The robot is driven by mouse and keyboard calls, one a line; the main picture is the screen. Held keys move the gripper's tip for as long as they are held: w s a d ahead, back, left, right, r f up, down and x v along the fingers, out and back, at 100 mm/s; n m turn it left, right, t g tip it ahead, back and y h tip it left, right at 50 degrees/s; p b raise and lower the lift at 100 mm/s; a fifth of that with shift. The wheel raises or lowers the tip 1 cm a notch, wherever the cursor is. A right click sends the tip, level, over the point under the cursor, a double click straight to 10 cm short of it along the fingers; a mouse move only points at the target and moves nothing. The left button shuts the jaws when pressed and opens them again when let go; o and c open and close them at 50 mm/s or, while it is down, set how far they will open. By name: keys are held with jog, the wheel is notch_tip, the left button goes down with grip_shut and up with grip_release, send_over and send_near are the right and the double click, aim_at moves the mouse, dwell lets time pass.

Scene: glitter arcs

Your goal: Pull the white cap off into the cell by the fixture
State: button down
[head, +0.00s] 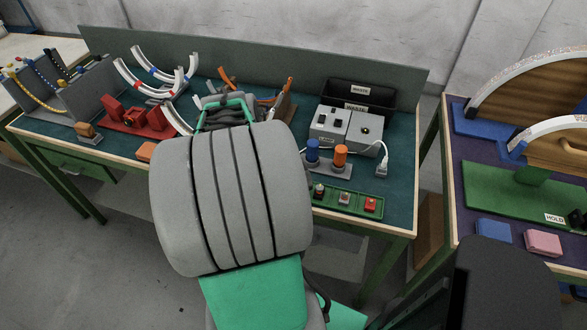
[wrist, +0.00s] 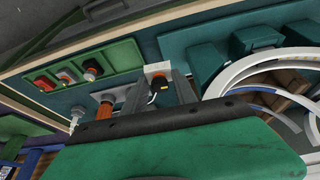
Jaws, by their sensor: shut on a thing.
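My gripper (wrist: 159,88) shows in the wrist view, its two grey fingers closed around a small piece. A white part (wrist: 157,68) with a black part in front shows between the fingers; it looks like the white cap, but the contact is partly hidden. Dark green box-like cells (wrist: 205,61) stand just right of the fingers. In the head view my arm covers the fingertips, the cap and the spot where they meet. The fixture under the cap cannot be made out clearly.
A green tray (head: 378,210) with red and dark pieces lies at the bench's front right. An orange knob (head: 340,155) and a blue knob (head: 312,150) stand behind it. A grey switch box (head: 343,130) and a red fixture (head: 135,119) are also on the bench. White rings (wrist: 262,62) curve close on the right.

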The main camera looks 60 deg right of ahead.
jog(key=s+f+m+g+b, duration=0.1)
jog(key=s+m, duration=0.1)
jog(key=m, duration=0.2)
jog(key=s+d+f+m+g+y+b, duration=0.1)
jog(key=s+f+m, duration=0.1)
jog(key=s+m, duration=0.1)
jog(key=s+d+f+m+g+y+b, duration=0.1)
jog(key=s+m+g, duration=0.1)
jog(key=m, duration=0.3)
jog(key=shift+s+d+f+b, duration=0.1)
jog(key=shift+s+f+b, duration=0.1)
jog(key=shift+b, duration=0.1)
jog(key=shift+w+r+m, duration=0.1)
jog(key=shift+w+m, duration=0.05)
jog(key=shift+m, duration=0.25)
jog(key=shift+b, duration=0.55)
jog(key=shift+f+b, duration=0.6)
jog(key=shift+f, duration=0.25)
jog(key=shift+f+b, duration=0.75)
jog(key=shift+b, duration=0.4)
dwell(1.2)
